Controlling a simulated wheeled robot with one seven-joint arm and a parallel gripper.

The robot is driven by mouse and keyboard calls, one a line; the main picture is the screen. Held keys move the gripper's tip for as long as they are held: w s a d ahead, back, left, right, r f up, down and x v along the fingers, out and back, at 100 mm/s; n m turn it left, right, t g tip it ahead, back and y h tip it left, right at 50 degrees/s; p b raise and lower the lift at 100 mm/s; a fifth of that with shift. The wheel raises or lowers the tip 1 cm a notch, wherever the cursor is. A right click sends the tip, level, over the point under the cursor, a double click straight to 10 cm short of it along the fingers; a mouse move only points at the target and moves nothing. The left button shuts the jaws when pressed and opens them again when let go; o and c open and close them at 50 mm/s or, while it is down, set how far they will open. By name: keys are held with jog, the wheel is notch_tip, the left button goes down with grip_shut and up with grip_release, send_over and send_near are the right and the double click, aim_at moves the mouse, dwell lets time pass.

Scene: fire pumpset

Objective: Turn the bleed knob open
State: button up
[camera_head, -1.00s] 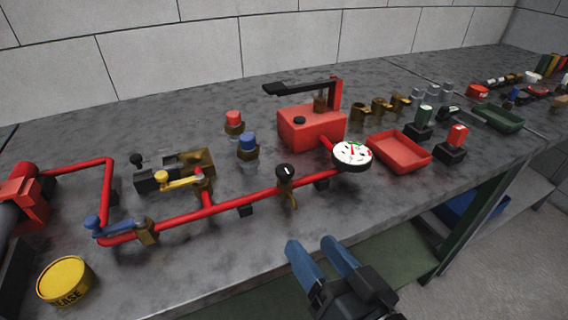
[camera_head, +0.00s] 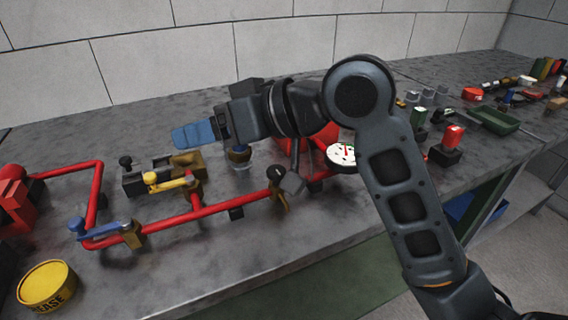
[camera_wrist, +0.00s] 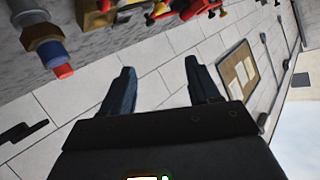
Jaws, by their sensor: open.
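A black knob with a white mark (camera_head: 277,173), which looks like the bleed knob, sits on a brass fitting (camera_head: 280,194) on the red pipe (camera_head: 225,207). My gripper (camera_head: 193,134) is above the bench, left of and higher in the picture than the knob, not touching it. In the wrist view my gripper (camera_wrist: 161,80) shows two fingers spread apart with nothing between them. The knob cannot be made out in the wrist view, which looks mostly at the wall.
A yellow lever (camera_head: 170,182), a blue lever (camera_head: 105,229) and a white gauge (camera_head: 341,155) are along the pipe. My arm hides most of the red pump. A blue-capped fitting (camera_wrist: 52,53) shows in the wrist view. A yellow tin (camera_head: 46,286) stands front left.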

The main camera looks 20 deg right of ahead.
aim_at(277, 169)
jog(key=s+d+f+n+g+h, duration=0.1)
jog(key=s+d+n+g+h, duration=0.2)
jog(key=d+g+h, duration=0.65)
jog(key=shift+w+d+f+t+y+b, duration=0.15)
jog(key=shift+w+f+t+y+b, duration=0.2)
jog(key=shift+f+t, duration=0.6)
jog(key=shift+w+d+f+t+y+b, duration=0.15)
jog(key=shift+w+f+t+y+b, duration=0.25)
jog(key=shift+f, duration=1)
jog(key=shift+w+d+f+t+y+b, duration=0.15)
jog(key=shift+f+t+y, duration=0.4)
jog(key=shift+f, duration=0.65)
jog(key=shift+c, duration=0.2)
jog(key=c, duration=1)
